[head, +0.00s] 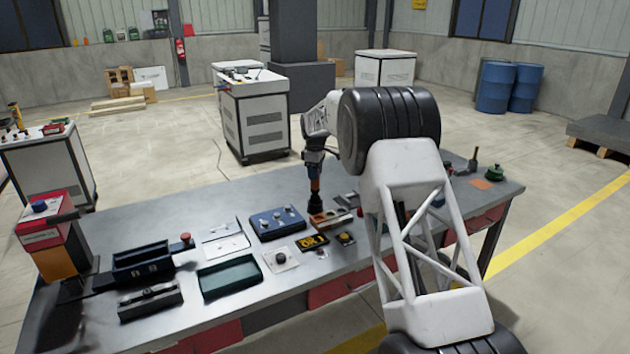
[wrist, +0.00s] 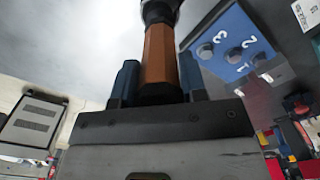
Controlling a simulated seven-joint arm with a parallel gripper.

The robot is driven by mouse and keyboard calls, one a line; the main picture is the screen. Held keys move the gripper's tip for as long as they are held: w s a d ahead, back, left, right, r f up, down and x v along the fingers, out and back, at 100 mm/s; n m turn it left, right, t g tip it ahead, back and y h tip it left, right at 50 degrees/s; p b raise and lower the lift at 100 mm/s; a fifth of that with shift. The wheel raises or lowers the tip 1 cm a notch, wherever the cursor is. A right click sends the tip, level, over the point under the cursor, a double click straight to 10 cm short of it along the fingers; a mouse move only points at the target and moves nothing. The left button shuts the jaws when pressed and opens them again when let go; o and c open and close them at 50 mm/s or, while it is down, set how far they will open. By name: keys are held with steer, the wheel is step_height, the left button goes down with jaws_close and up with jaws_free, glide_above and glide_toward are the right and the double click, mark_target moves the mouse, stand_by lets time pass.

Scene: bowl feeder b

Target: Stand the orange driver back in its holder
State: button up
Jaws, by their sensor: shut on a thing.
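A dark round piece (head: 315,203), which looks like the holder, is directly under the orange part; a dark round end (wrist: 160,10) also shows in the wrist view. I cannot tell how far the driver is inside it or whether it touches the bottom.
The blue numbered box (head: 278,222) stands close to the left of the driver. A small tray with parts (head: 331,217) is just right of it, and a yellow-marked plate (head: 312,241) lies in front. A green tray (head: 228,276) and black blocks are further left on the grey bench.

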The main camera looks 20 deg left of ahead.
steer(key=shift+f, duration=1.65)
steer(key=o, duration=1)
steer(key=shift+f, duration=0.1)
step_height(320, 180, up, 12)
steer(key=shift+r, duration=0.15)
